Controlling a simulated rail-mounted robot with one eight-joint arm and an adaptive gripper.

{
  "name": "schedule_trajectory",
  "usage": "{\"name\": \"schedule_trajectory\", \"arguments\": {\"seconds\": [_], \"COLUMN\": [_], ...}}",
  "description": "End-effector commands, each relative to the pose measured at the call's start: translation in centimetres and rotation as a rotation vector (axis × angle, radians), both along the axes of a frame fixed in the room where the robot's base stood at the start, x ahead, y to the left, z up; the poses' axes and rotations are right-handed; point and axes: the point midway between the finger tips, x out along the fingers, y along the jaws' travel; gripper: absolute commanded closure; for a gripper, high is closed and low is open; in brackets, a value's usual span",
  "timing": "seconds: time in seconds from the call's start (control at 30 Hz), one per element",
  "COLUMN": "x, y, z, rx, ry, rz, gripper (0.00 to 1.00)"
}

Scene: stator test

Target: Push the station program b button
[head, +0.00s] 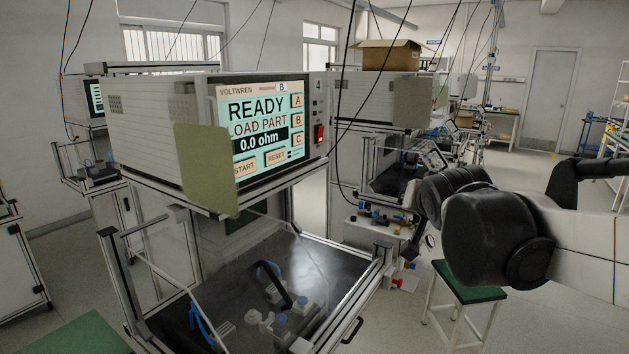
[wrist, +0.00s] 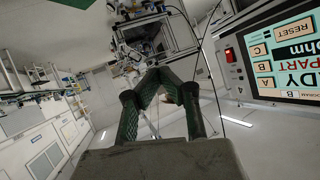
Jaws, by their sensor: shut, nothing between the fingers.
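The station's screen (head: 258,122) faces me and reads READY, LOAD PART and 0.0 ohm, with "PROGRAM B" along its top. The program B button (head: 297,120) is the middle one of the column between A and C at the screen's right side. In the wrist view the screen appears upside down at the right edge, with the B button (wrist: 262,66) between C and A. My gripper (wrist: 160,76) is shut and empty, its two dark fingers meeting at the tips. It is apart from the panel, with the screen off to its right. In the head view I cannot make out its fingertips.
A red switch (head: 319,133) sits right of the buttons. A greenish plate (head: 206,165) covers the screen's lower left corner. A clear guard and fixture stand on the dark bench (head: 335,258) below. A green-topped stool (head: 468,283) stands at right. Cables hang nearby.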

Motion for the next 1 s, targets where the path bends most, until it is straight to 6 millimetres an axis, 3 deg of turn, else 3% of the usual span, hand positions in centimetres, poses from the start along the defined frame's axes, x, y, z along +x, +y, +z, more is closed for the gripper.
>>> {"name": "schedule_trajectory", "arguments": {"seconds": [0.03, 0.4, 0.6, 0.8, 1.0], "x": [-2.2, -17.2, -23.5, -26.2, -26.3], "y": [-0.3, -0.4, 0.2, 0.6, 0.6], "z": [-1.5, -12.2, -17.2, -19.4, -19.4], "rx": [-0.015, -0.12, -0.15, -0.162, -0.163], "ry": [0.037, 0.33, 0.449, 0.499, 0.502], "rz": [0.005, 0.12, 0.206, 0.251, 0.253], "gripper": [1.0, 1.0, 1.0, 1.0, 1.0]}}
